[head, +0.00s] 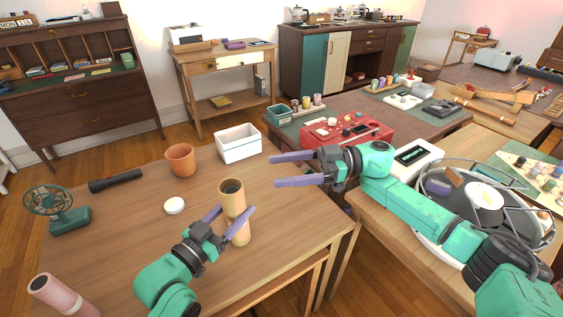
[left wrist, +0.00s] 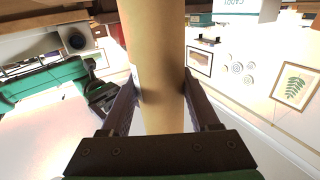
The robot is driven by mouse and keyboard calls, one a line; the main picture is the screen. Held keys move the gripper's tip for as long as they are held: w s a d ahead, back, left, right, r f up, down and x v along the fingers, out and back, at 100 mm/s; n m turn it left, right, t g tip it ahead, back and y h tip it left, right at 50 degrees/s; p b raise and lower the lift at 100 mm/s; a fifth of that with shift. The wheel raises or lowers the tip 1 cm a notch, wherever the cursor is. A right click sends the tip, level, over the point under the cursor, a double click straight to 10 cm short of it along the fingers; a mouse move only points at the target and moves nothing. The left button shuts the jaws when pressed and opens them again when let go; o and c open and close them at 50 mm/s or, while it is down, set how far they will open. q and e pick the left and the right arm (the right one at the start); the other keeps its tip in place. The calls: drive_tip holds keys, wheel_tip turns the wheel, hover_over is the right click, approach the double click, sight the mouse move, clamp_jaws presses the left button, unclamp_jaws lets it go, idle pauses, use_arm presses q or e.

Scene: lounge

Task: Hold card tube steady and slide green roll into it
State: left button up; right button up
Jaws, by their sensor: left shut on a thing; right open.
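The tan card tube (head: 232,200) stands upright near the table's front right part, its dark open end facing up. My left gripper (head: 232,213) is shut on the tube, one finger on each side. In the left wrist view the tube (left wrist: 158,60) runs between the two fingers. My right gripper (head: 277,170) is open and empty, above and to the right of the tube, apart from it. I cannot make out a green roll in either view; the tube's inside is too dark to tell what is in it.
On the table are a white cap (head: 174,205), an orange pot (head: 181,160), a white bin (head: 238,143), a black flashlight (head: 115,180), a green fan (head: 57,208) and a pink tube (head: 62,294). The tabletop left of the tube is mostly clear.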

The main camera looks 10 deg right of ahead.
use_arm(q)
drive_tip(key=o, duration=1.5)
